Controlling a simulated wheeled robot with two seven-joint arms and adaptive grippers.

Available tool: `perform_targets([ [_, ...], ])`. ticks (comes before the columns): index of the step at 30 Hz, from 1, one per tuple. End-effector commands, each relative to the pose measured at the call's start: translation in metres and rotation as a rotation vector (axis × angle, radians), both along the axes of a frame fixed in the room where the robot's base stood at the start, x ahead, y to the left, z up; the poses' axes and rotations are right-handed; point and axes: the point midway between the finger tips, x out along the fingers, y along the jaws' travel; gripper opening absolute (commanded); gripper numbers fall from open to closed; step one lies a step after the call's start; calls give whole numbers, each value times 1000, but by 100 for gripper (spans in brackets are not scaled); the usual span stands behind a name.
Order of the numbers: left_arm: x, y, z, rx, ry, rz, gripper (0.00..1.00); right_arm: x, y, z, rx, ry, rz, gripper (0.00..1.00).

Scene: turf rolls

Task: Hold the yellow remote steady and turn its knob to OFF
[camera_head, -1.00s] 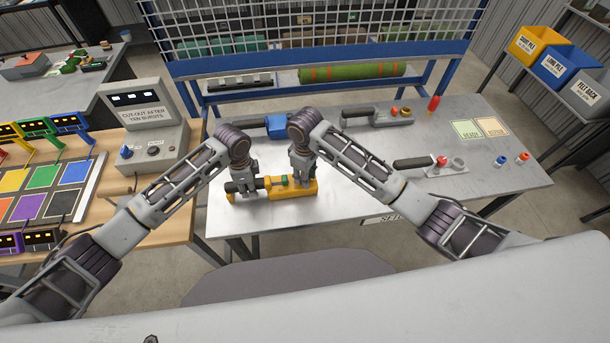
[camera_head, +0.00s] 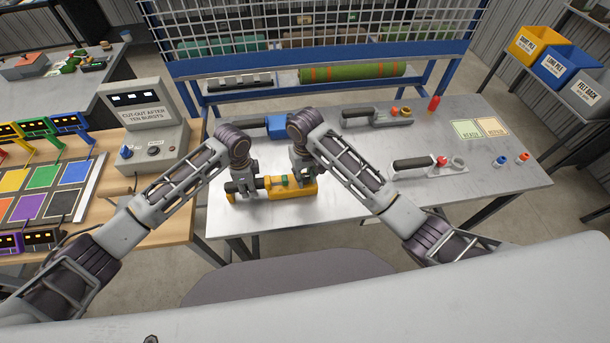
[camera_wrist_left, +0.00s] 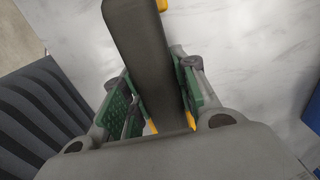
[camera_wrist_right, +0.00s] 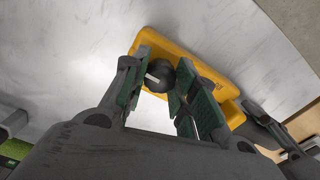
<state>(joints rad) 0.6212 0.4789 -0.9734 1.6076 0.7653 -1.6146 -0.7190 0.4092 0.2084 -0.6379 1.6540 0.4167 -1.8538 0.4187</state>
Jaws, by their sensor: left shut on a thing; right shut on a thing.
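The yellow remote (camera_head: 276,192) lies near the front left of the grey table, with its dark handle to the left. My left gripper (camera_head: 245,187) is shut on the handle; the left wrist view shows the dark handle (camera_wrist_left: 150,55) between its green pads. My right gripper (camera_head: 303,178) is over the remote's right end. In the right wrist view its fingers are shut on a dark round knob (camera_wrist_right: 160,76) with a white mark, in front of the yellow body (camera_wrist_right: 190,50). The OFF marking cannot be read.
A blue tool (camera_head: 276,126) lies behind my grippers. Two grey tools with black handles, one at the back (camera_head: 378,115) and one to the right (camera_head: 430,166), also lie on the table. A control box (camera_head: 145,118) stands at left. The table's front middle is clear.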

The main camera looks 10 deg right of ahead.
Motion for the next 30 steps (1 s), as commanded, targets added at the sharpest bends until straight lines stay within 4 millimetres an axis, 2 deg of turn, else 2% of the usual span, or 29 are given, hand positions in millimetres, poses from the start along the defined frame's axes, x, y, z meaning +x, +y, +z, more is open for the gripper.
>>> perform_targets([
  [11, -2, 1, -4, 4, 6, 0, 0, 1, 0, 1, 1, -4, -7, 4],
  [12, -2, 1, -4, 4, 6, 0, 0, 1, 0, 1, 1, -4, -7, 32],
  [17, -2, 1, -4, 4, 6, 0, 0, 1, 0, 1, 1, -3, -6, 51],
  [30, -2, 1, -3, 4, 6, 0, 0, 0, 0, 3, 0, -1, -4, 51],
])
